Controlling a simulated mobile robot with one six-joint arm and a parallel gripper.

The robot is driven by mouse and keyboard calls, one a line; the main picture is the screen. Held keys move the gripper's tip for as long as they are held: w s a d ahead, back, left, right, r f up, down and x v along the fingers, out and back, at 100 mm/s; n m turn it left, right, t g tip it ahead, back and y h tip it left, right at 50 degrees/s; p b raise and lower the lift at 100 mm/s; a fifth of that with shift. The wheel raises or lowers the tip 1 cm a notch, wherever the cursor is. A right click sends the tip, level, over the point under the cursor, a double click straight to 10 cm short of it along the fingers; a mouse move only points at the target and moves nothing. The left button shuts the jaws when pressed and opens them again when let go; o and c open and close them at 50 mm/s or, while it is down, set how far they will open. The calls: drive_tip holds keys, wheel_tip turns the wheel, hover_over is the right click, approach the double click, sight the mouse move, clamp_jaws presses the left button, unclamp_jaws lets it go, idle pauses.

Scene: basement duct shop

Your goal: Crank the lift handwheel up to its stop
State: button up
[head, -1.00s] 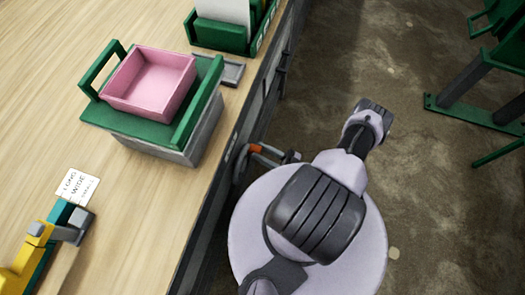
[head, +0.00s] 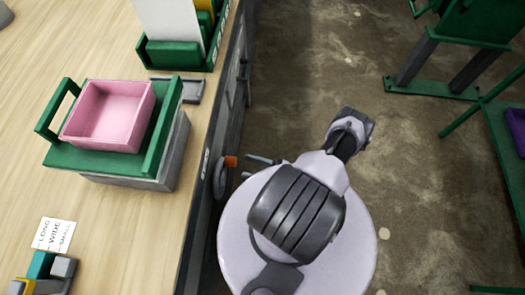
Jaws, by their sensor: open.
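The lift handwheel (head: 221,178) is a grey wheel on the bench's front face, seen nearly edge-on. Its orange knob (head: 231,161) points out toward the aisle, at the wheel's upper right. My gripper (head: 246,166) shows as two dark fingertips, spread apart, emerging from under my arm. It is open and empty, just right of the knob, and looks apart from it. The rest of the gripper is hidden beneath my arm. On the bench, the lift's green platform (head: 75,158) sits on a grey block and carries a pink bin (head: 108,115).
A green rack (head: 172,55) with upright sheets and a small grey tray (head: 190,90) stand behind the lift. A label card (head: 54,234) lies in front. Green-footed stands (head: 440,88) are at right; the concrete floor between is clear.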

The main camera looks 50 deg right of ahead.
drive_tip(key=v, duration=0.7)
drive_tip(key=w+d+r+n+g+y, duration=0.2)
drive_tip(key=w+r+n+g, duration=0.2)
drive_tip(key=r+n+g, duration=0.6)
drive_tip(key=w+d+r+n+g+y, duration=0.25)
drive_tip(key=r+n+g, duration=0.4)
drive_tip(key=n, duration=0.75)
drive_tip(key=w+a+r+n+g+h, duration=0.2)
drive_tip(key=w+a+r+n+h, duration=0.1)
drive_tip(key=r+n, duration=0.25)
drive_tip(key=w+a+r+n+g+h, duration=0.2)
drive_tip(key=r+n+h, duration=0.1)
drive_tip(key=r+n, duration=0.25)
drive_tip(key=s+a+r+n+t+h, duration=0.2)
drive_tip(key=a+r+n, duration=0.6)
drive_tip(key=n, duration=0.6)
drive_tip(key=s+a+r+n+t+h, duration=0.2)
drive_tip(key=a+r+n+t+h, duration=0.3)
drive_tip(key=n, duration=0.9)
drive_tip(key=a+r, duration=0.3)
drive_tip(key=a, duration=0.2)
drive_tip(key=shift+a+r+n+h, duration=0.15)
drive_tip(key=shift+a+n+h, duration=0.2)
drive_tip(key=shift+n, duration=0.05)
